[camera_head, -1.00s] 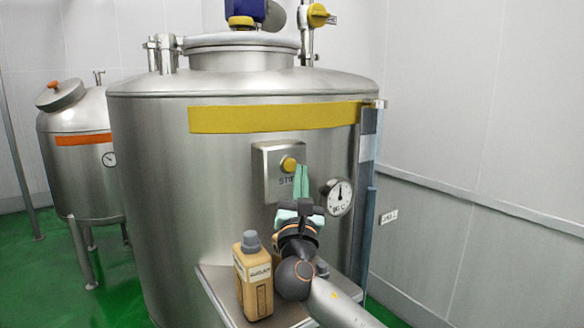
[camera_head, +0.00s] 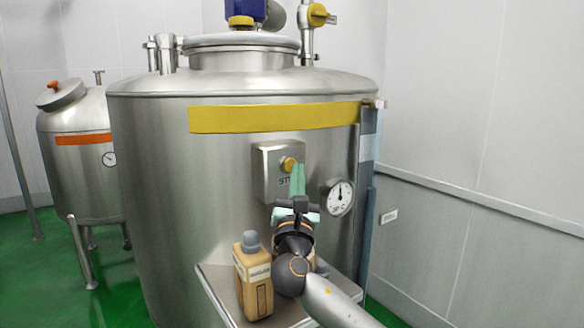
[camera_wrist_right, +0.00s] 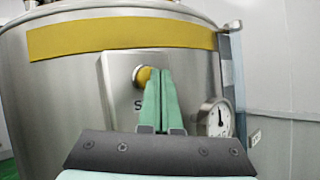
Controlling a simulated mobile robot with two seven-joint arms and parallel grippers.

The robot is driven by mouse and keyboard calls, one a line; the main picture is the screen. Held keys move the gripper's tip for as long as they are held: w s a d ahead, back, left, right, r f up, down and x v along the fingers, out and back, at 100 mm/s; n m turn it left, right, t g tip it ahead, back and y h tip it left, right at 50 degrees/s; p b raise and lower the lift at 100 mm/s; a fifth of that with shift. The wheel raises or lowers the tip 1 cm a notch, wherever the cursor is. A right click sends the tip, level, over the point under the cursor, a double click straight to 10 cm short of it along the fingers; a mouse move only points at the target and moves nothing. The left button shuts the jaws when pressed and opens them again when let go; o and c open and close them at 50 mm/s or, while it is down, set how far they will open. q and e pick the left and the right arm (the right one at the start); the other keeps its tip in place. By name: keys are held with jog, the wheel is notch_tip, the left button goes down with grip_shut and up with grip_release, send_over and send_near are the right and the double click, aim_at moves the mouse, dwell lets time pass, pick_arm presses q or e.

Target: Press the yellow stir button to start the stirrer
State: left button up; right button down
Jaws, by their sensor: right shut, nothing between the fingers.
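The yellow stir button (camera_head: 288,164) sits on a grey metal box on the front of the large steel tank (camera_head: 160,190). It also shows in the right wrist view (camera_wrist_right: 142,76), partly covered on its right by the fingers. My right gripper (camera_head: 297,170) is shut and empty, its green fingers pointing up at the button's lower right edge. In the right wrist view its fingertips (camera_wrist_right: 158,74) overlap the button's right side. I cannot tell whether they touch it. The label under the button is partly hidden by the fingers. My left gripper is not in view.
A round gauge (camera_head: 340,196) is on the tank right of my gripper. A brown bottle with a grey cap (camera_head: 253,280) stands on a steel shelf (camera_head: 218,290) left of my right arm. A smaller tank with an orange band (camera_head: 85,138) stands at the left.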

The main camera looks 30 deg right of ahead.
jog(key=shift+w, duration=0.3)
dwell(0.5)
jog(key=shift+s+p, duration=0.4)
jog(key=shift+s, duration=0.55)
jog(key=s+p, duration=0.1)
jog(key=s, duration=0.5)
jog(key=shift+d+p, duration=0.3)
jog(key=shift+p, duration=0.05)
